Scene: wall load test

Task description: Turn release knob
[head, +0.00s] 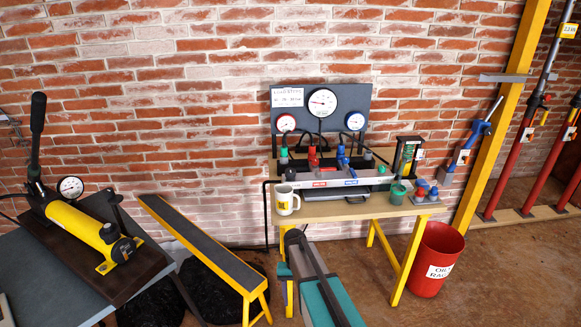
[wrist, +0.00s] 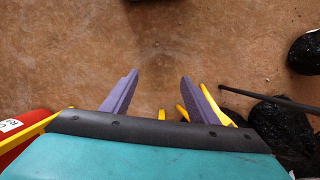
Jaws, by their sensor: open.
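A yellow hand pump (head: 85,227) lies on a dark board at the left in the head view, with a black lever standing up at its far end. A dark round knob (head: 124,250) sits at its near end and looks like the release knob; the picture is too small to be sure. A pressure gauge (head: 70,188) stands beside the pump. My gripper (wrist: 160,77) shows in the wrist view with its two purple fingers wide apart, nothing between them, above bare brown floor. The pump is not seen in the wrist view. In the head view my gripper's fingers cannot be made out.
A wooden bench (head: 330,209) with gauges, coloured valves and a white mug (head: 285,199) stands at the back centre. A narrow yellow-legged bench (head: 205,243) lies between pump and my arm. A red bin (head: 436,259) stands at right. Black bags (wrist: 285,128) lie on the floor.

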